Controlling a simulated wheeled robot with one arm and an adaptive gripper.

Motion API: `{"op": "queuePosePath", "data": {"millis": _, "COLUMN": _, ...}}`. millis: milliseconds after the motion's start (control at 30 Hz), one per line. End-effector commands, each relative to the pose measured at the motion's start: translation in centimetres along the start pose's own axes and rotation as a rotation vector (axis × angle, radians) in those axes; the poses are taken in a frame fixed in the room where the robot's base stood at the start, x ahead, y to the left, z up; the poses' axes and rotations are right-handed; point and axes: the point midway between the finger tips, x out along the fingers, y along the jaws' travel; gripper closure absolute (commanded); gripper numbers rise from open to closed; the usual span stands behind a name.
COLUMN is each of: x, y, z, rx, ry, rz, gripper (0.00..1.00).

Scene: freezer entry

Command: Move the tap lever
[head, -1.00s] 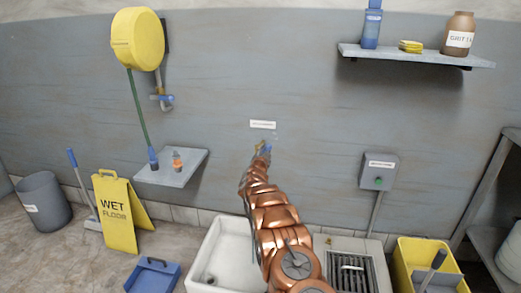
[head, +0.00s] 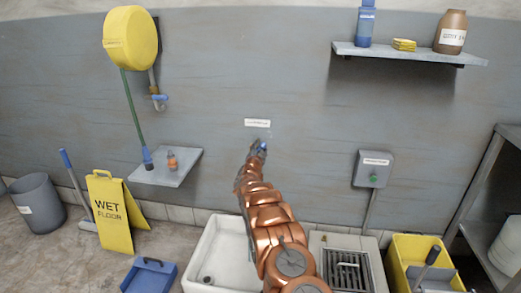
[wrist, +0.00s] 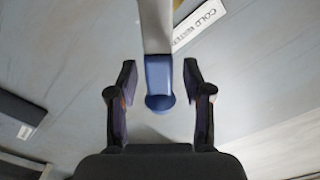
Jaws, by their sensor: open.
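The blue tap lever (wrist: 159,78) shows in the wrist view on a pale grey metal part (wrist: 155,25). My gripper (wrist: 160,88) is open, with one dark finger on each side of the lever. Gaps show between the lever and both fingers. In the head view a small blue bit of the lever (head: 263,146) shows at the end of my arm, below a white wall label (head: 257,123). My arm hides most of the tap there. In the wrist view the label (wrist: 199,22) reads "COLD WATER".
A second tap with a blue handle (head: 159,97) sits below the yellow hose reel (head: 130,40). A white sink (head: 220,250) is under my arm. The wall around the label is clear.

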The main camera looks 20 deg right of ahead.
Motion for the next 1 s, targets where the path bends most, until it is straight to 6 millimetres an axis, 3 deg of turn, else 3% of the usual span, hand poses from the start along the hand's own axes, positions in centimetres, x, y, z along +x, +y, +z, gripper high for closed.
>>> {"op": "queuePosePath", "data": {"millis": 367, "x": -0.5, "y": 0.1, "z": 0.0, "rx": 0.0, "ry": 0.0, "rz": 0.003, "gripper": 0.5}}
{"op": "queuePosePath", "data": {"millis": 1000, "x": -5.0, "y": 0.0, "z": -0.2, "rx": -0.001, "ry": 0.001, "rz": 0.0, "gripper": 0.5}}
